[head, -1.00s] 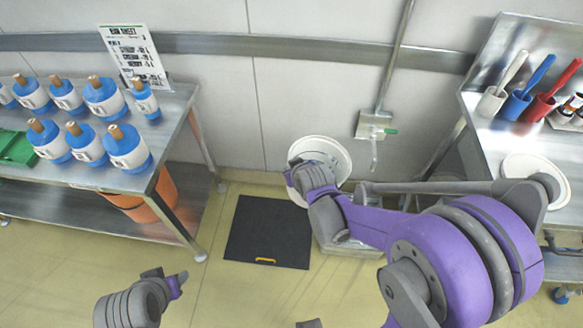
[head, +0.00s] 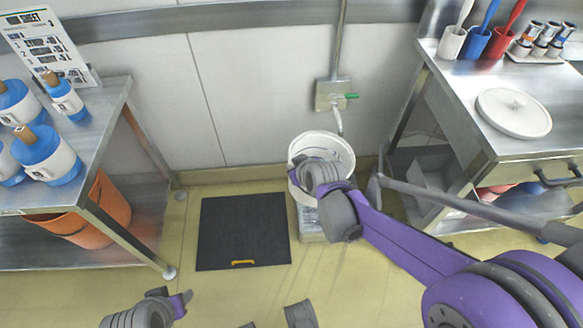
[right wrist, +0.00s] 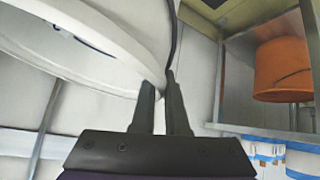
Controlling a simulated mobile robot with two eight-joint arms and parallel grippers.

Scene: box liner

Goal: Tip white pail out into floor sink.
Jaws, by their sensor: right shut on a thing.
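The white pail (head: 309,144) is in front of the wall below the tap, its round opening facing up toward the head camera. My right gripper (head: 322,178) is at the pail's near side and shut on it; the arm hides part of the pail. In the right wrist view the fingers (right wrist: 162,105) are closed beside the pail's white rim (right wrist: 100,75), with a thin dark line running up from them. Whether they grip rim or handle is unclear. The floor sink (head: 308,222) shows as a metal edge below the pail, mostly hidden. My left gripper (head: 181,300) is low at the left, apparently empty.
A black mat (head: 243,230) lies on the floor left of the sink. A steel table with blue-white bottles (head: 45,155) and an orange bucket (head: 105,210) stands left. A steel counter with a white lid (head: 513,112) stands right. A wall tap (head: 336,97) hangs above the pail.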

